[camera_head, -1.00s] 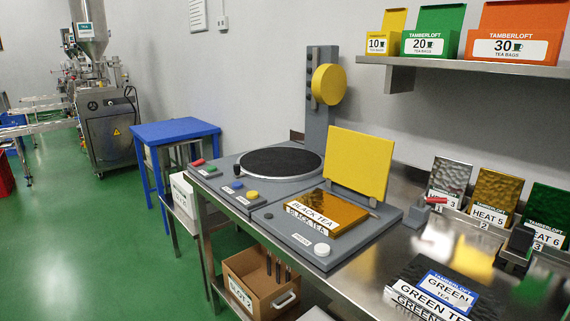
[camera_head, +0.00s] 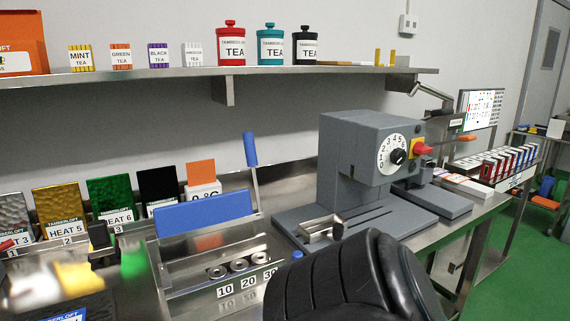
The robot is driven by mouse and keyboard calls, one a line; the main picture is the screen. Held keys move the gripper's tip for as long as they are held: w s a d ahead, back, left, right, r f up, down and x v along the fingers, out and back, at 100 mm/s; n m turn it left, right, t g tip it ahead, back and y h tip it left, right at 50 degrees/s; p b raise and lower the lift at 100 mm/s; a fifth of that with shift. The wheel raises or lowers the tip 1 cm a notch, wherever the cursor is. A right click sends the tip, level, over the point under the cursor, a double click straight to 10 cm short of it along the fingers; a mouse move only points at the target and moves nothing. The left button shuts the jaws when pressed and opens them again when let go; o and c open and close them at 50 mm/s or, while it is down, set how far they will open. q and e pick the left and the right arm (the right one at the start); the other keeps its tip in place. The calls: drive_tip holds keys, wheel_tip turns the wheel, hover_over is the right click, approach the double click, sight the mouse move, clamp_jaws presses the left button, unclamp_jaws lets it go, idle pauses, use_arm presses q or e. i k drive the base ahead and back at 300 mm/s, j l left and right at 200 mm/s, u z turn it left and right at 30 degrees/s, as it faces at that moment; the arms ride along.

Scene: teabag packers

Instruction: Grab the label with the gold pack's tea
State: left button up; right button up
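Small label packs stand on the wall shelf: a yellow mint tea one (camera_head: 81,58), an orange green tea one (camera_head: 121,57), a purple black tea one (camera_head: 158,55) and a pale tea one (camera_head: 193,54) with small print. The gold pack lettered "BLACK TEA", seen on the grey sealer one second ago, is out of view now. A different gold pouch marked "HEAT 5" (camera_head: 60,210) stands at the left. A large dark rounded part of my arm fills the bottom middle. No gripper fingers show in this view.
The shelf (camera_head: 330,71) also holds red (camera_head: 231,45), teal (camera_head: 270,45) and black (camera_head: 306,46) tea canisters. A grey dial machine (camera_head: 360,160) stands on the steel counter. Rows of small boxes (camera_head: 508,160) and a screen (camera_head: 481,108) are at the right.

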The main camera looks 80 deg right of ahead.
sight(456, 178)
drive_tip(key=z, duration=3.6)
drive_tip(key=u, duration=0.7)
drive_tip(key=i+l+u, duration=0.15)
drive_tip(key=l+u, duration=1.15)
drive_tip(key=l, duration=0.4)
drive_tip(key=l+u, duration=0.1)
drive_tip(key=l, duration=0.55)
drive_tip(key=k+l, duration=0.15)
drive_tip(key=l, duration=0.45)
drive_tip(key=l+u, duration=0.15)
drive_tip(key=l, duration=0.5)
drive_tip(key=k, duration=0.05)
